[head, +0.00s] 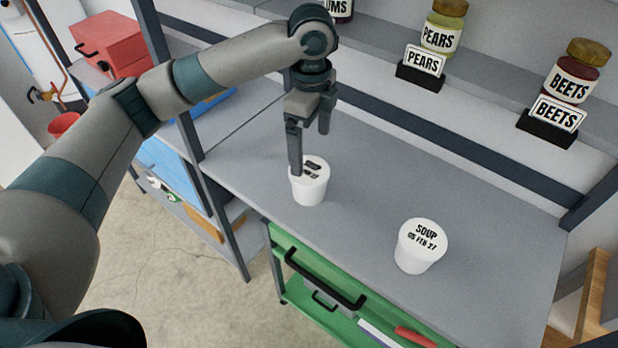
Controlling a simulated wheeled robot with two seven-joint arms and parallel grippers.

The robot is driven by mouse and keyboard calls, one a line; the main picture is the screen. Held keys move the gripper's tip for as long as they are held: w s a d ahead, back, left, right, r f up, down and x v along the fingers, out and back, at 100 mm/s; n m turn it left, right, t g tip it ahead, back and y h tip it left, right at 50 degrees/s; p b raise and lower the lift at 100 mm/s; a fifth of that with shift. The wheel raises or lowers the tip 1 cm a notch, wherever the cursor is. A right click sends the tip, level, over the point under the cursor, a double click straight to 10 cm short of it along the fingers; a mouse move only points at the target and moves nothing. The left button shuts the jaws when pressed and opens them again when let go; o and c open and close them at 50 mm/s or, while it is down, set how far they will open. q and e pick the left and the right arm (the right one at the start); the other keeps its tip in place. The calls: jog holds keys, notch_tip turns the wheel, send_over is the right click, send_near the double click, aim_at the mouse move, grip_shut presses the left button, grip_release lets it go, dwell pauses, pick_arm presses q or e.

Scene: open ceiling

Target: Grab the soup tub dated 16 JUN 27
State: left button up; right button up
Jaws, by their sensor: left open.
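Two white soup tubs stand upright on the grey shelf. The left tub (310,188) has dark print on its lid, but my gripper's finger covers part of it and the date cannot be read. The right tub (416,254) reads "SOUP" with a date ending in "FEB 27"; its day is too small to be sure of. My left gripper (311,152) is open and points down at the left tub. One finger overlaps the left part of its lid, and the other is farther back. I cannot tell whether the finger touches the tub. My right gripper is out of view.
An upper shelf behind holds jars of pears (442,28) and beets (573,72) with label stands. The shelf between and around the tubs is clear. A red box (112,42) is at the upper left.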

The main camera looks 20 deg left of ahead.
aim_at(310, 169)
pick_arm(q)
notch_tip(310, 169, down, 8)
jog(key=shift+r+p, duration=0.25)
jog(key=shift+p, duration=0.6)
jog(key=shift+s+a+f+p, duration=0.1)
jog(key=shift+s+f+p, duration=0.1)
jog(key=shift+f+p, duration=0.35)
jog(key=f, duration=0.1)
jog(key=f+p, duration=0.1)
jog(key=f, duration=0.1)
jog(key=shift+s+a, duration=0.15)
jog(key=shift+s, duration=0.05)
jog(key=shift+w+f, duration=0.1)
jog(key=shift+f, duration=0.45)
